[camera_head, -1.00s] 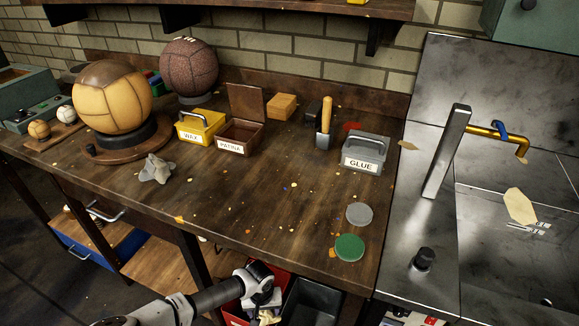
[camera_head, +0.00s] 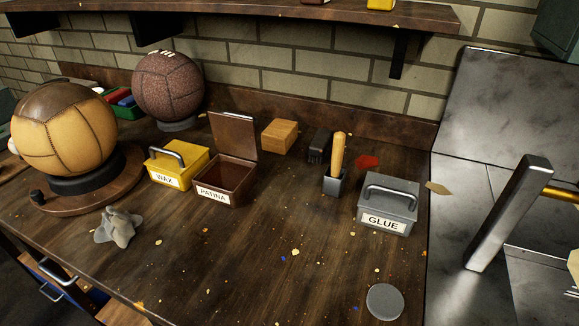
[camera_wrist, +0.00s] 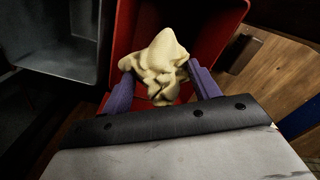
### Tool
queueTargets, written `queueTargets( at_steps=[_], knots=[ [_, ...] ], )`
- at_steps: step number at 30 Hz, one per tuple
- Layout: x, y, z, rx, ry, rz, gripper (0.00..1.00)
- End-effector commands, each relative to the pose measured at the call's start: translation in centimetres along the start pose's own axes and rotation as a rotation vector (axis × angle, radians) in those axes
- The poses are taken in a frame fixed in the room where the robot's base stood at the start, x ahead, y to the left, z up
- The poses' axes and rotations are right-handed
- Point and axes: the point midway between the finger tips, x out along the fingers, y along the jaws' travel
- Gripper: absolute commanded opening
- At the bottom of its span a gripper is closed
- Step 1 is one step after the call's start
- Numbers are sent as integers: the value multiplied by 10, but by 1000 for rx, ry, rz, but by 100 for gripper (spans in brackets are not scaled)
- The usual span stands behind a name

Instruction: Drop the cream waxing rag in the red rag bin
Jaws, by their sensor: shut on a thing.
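The cream waxing rag (camera_wrist: 160,62) is a crumpled, pale yellow cloth in the wrist view. My gripper (camera_wrist: 164,85) has its two purple fingers on either side of the rag and is shut on it. The red rag bin (camera_wrist: 206,28) is around and beyond the rag in the wrist view, with its red walls showing left and right. The rag appears over or within the bin's opening; its exact height cannot be told. Neither my gripper, the rag nor the bin shows in the head view now.
A dark grey bin (camera_wrist: 62,38) stands left of the red one. On the workbench are a grey rag (camera_head: 118,227), a wax box (camera_head: 178,165), a patina box (camera_head: 222,178), a glue box (camera_head: 388,205) and a grey disc (camera_head: 384,302).

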Motion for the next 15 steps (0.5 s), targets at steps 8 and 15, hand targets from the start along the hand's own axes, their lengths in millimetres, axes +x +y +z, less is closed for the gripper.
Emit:
queueTargets(
  at_steps=[8, 15],
  knots=[
    [34, 1, 0, -3, 0, 2, 43],
    [55, 0, 0, -1, 1, 1, 43]
  ],
)
